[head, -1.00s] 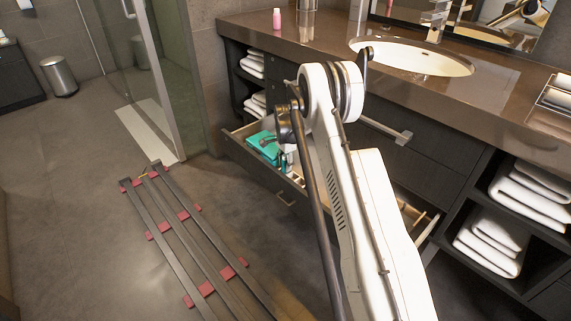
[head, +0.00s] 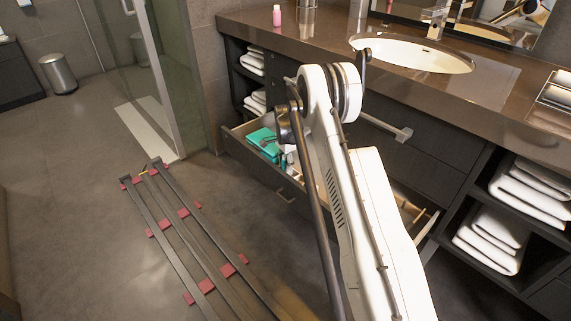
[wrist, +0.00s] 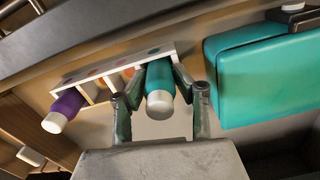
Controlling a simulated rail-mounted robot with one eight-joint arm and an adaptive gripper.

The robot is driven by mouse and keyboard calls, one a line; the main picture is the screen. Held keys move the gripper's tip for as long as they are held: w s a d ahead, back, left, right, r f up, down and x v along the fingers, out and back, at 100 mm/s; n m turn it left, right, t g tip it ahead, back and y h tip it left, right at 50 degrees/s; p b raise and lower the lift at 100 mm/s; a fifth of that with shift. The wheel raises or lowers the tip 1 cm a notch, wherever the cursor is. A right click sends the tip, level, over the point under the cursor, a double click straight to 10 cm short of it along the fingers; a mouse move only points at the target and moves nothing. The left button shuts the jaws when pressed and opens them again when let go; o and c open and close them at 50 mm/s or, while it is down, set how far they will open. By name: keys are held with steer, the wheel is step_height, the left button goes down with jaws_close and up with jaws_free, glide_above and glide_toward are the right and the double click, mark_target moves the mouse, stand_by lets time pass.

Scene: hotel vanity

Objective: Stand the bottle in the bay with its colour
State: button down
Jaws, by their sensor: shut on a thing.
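My gripper (wrist: 161,82) is shut on a teal bottle (wrist: 159,72) with a pale cap, which points toward the wrist camera. The bottle is at the right end of a white rack (wrist: 107,68) with coloured dots along its top strip. A teal dot shows just above the bottle. I cannot tell whether its base rests on the rack floor. A purple bottle (wrist: 70,102) with a white cap is in the bay at the rack's left end. The bays between look empty. In the head view my arm hides most of the rack and the gripper.
A teal case (wrist: 262,75) lies close to the right of the rack in the open drawer (head: 262,172). A pink bottle (head: 277,16) stands on the counter (head: 300,35). Folded towels (head: 490,240) fill the shelves at the right.

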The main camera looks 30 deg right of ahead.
steer(key=shift+r, duration=0.2)
stand_by(0.3)
steer(key=shift+r, duration=0.35)
steer(key=shift+r+p, duration=0.55)
steer(key=shift+r, duration=0.25)
steer(key=shift+b, duration=0.55)
stand_by(2.0)
steer(key=shift+f, duration=1.4)
stand_by(0.7)
steer(key=c, duration=1.3)
jaws_free()
steer(key=shift+r, duration=0.1)
step_height(320, 180, up, 12)
steer(key=shift+f, duration=0.1)
